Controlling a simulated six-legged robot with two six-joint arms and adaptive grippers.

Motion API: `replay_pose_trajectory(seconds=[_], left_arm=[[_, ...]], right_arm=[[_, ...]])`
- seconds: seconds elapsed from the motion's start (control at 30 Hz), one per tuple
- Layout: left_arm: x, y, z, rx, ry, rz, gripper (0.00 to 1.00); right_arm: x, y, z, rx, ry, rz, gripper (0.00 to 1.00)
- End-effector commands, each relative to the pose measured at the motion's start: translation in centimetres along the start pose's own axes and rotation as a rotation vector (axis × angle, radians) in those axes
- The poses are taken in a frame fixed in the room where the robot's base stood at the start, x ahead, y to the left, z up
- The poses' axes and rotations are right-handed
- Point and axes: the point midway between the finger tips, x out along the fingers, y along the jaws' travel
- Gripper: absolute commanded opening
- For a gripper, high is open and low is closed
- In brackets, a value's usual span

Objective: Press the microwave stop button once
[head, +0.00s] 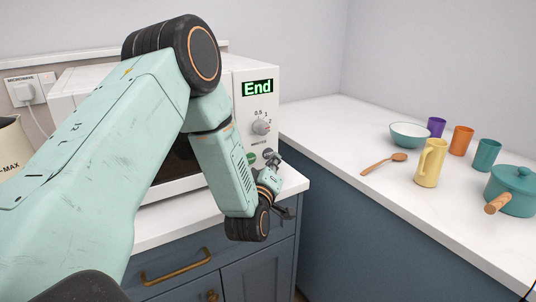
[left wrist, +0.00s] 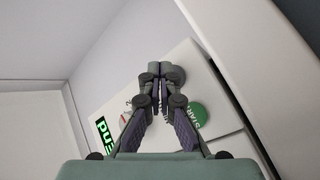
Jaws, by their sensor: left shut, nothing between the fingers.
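The white microwave (head: 256,91) stands on the left counter, partly hidden behind my left arm. Its display (head: 257,87) reads "End" in green and also shows in the left wrist view (left wrist: 103,133). A dial (head: 261,127) sits below the display. The green start button (head: 252,158) is low on the panel and also shows in the left wrist view (left wrist: 197,114). A grey button, apparently stop, is beside it, mostly covered by my fingers. My left gripper (head: 272,160) is shut and empty, its tips at the lower panel; I cannot tell whether they touch. My right gripper is out of view.
The right counter (head: 340,130) holds a teal bowl (head: 410,135), a wooden spoon (head: 383,164), a yellow jug (head: 429,165), several coloured cups and a teal pot (head: 514,187). A plug (head: 25,94) is in the wall at left. Blue cabinets stand below the counters.

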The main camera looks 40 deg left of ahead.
Motion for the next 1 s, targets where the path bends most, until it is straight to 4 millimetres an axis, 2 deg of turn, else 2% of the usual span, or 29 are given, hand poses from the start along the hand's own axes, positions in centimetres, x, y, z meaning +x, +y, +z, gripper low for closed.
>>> replay_pose_trajectory(seconds=[1.0], left_arm=[[0.52, -0.38, -0.45, -0.001, 0.001, -0.001, 0.00]], right_arm=[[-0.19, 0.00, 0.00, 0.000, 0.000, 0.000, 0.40]])
